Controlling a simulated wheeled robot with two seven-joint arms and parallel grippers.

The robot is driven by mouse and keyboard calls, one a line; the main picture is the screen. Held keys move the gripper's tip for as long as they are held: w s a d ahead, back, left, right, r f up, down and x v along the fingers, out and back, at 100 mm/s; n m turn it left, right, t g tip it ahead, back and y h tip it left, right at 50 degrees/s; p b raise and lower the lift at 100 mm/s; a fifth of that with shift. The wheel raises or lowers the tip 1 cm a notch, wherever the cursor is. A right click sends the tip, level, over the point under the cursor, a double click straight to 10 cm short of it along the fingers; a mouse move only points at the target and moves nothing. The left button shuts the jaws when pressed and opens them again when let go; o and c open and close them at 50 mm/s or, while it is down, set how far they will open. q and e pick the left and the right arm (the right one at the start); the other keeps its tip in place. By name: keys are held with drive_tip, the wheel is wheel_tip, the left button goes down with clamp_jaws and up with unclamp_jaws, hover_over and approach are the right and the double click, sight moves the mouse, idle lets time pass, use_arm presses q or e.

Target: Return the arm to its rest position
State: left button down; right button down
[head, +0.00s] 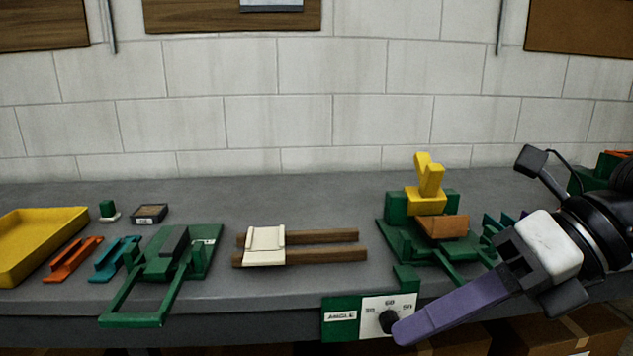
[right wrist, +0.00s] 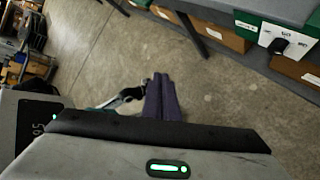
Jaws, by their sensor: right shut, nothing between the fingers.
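My right arm (head: 585,235) comes in from the right edge in the head view. Its right gripper (head: 403,334) has long purple fingers, closed together with nothing between them. The fingertips are in front of the bench edge, low in the picture, and overlap the lower right of the angle dial panel (head: 372,304); I cannot tell whether they touch it. In the right wrist view the purple fingers (right wrist: 160,82) lie side by side over bare concrete floor. My left gripper is in neither view.
The grey bench (head: 330,197) carries a yellow tray (head: 40,240), orange and teal tools, a green hinged fixture (head: 160,270), wooden rails with a cream piece (head: 265,246), and a green stand with a yellow fork (head: 428,190). Cardboard boxes (right wrist: 215,30) stand under the bench. Open floor (right wrist: 215,95) lies below.

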drive_tip(key=a+r+m+y, duration=0.4)
drive_tip(key=a+m+y, duration=0.3)
drive_tip(key=y, duration=0.5)
drive_tip(key=w+d+f+m+t+h, duration=0.45)
drive_tip(key=f+m+t, duration=0.35)
drive_tip(key=m, duration=0.3)
drive_tip(key=w+d+f+m+t+h, duration=0.3)
drive_tip(key=w+f+m+t+h, duration=0.35)
drive_tip(key=m+t, duration=0.35)
drive_tip(key=s+d+f+m+g+h, duration=0.2)
drive_tip(key=f+m+h, duration=0.15)
drive_tip(key=f, duration=0.65)
drive_tip(key=s+d+f+m+g+h, duration=0.25)
drive_tip(key=f+m, duration=0.25)
drive_tip(key=f, duration=0.4)
drive_tip(key=s+f+m+g+h+p, duration=0.1)
drive_tip(key=s+f+g, duration=0.5)
drive_tip(key=s+f, duration=0.9)
drive_tip(key=shift+s+a+f+m+h, duration=0.35)
drive_tip(key=shift+f+m+h, duration=0.35)
drive_tip(key=shift+m, duration=0.25)
